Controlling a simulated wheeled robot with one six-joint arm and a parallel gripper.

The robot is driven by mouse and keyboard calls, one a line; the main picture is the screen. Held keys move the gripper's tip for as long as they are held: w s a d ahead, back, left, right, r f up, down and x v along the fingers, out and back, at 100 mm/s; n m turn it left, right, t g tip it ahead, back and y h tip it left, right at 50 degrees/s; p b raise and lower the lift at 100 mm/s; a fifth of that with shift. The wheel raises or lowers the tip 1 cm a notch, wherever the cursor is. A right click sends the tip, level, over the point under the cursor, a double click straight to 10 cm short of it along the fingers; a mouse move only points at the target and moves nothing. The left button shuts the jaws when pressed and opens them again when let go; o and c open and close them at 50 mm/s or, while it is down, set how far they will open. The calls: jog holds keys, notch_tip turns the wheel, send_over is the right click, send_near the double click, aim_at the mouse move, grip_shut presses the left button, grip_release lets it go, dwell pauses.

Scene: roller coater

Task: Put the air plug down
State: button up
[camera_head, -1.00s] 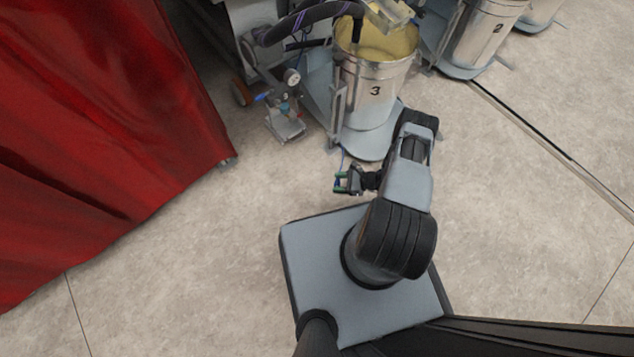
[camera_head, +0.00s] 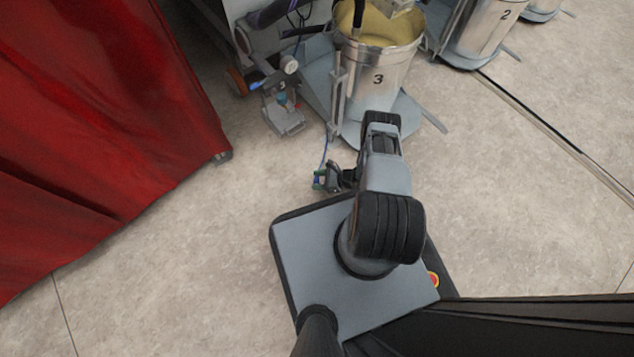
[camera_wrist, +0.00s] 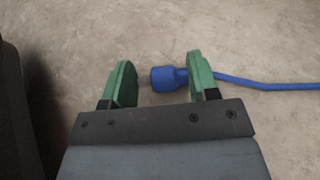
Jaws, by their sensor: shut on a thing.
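The air plug (camera_wrist: 164,79) is a short blue cylinder with a thin blue hose (camera_wrist: 265,84) running off to the right in the wrist view. It lies between the two green fingertips of my gripper (camera_wrist: 158,80), which is shut on it. The plug's right end and the hose start are partly hidden by the right finger. In the head view my gripper (camera_head: 325,179) is low in front of the floor, left of my arm. The blue hose (camera_head: 325,150) rises from it toward the bucket stand.
A red curtain (camera_head: 90,120) hangs at the left. Bare floor (camera_head: 200,230) lies between curtain and my base.

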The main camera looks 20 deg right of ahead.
jog(key=shift+d+f, duration=0.1)
jog(key=shift+f, duration=0.5)
jog(key=shift+d+r, duration=0.1)
jog(key=shift+r, duration=0.05)
jog(key=shift+f, duration=0.6)
jog(key=o, duration=1)
